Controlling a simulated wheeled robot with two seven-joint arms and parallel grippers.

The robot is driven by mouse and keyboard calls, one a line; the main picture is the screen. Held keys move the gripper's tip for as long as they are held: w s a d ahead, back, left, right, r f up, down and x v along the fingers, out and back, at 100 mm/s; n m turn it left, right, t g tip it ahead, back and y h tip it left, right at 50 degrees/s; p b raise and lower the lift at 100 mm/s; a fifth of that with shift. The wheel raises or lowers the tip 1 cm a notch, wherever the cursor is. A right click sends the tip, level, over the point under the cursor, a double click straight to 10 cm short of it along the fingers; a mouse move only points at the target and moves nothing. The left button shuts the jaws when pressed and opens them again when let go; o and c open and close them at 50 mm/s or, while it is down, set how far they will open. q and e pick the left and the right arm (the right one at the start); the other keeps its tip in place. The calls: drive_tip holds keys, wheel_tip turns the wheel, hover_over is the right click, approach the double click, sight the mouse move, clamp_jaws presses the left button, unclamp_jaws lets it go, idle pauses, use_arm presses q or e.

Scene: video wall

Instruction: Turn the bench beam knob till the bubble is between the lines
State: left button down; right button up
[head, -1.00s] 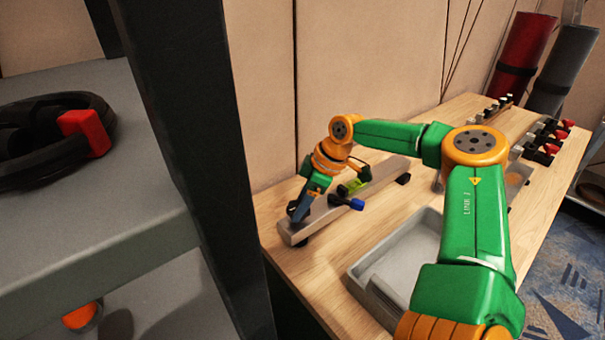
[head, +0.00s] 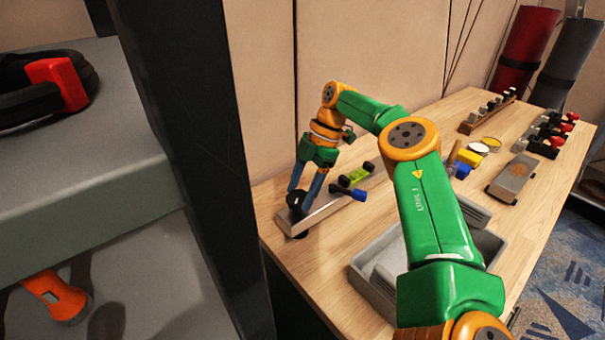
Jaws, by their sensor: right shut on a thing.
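The bench beam (head: 322,211) is a long grey bar lying on the wooden bench near the wall. A yellow-green bubble vial (head: 357,175) sits on its top; the bubble and lines are too small to read. A black knob (head: 296,201) is at the beam's near left end. My right gripper (head: 303,196) points down and is shut on this knob, its blue-grey fingers hiding part of it. My left gripper is out of view.
A grey tray (head: 366,285) stands on the bench, partly behind my right arm. Farther right are a grey block (head: 513,178), blue and yellow pieces and racks of small items. A dark post (head: 190,150) and grey shelves (head: 90,165) fill the left.

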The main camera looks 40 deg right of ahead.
idle(0.4)
drive_tip(key=o, duration=1.4)
drive_tip(key=shift+a, duration=0.1)
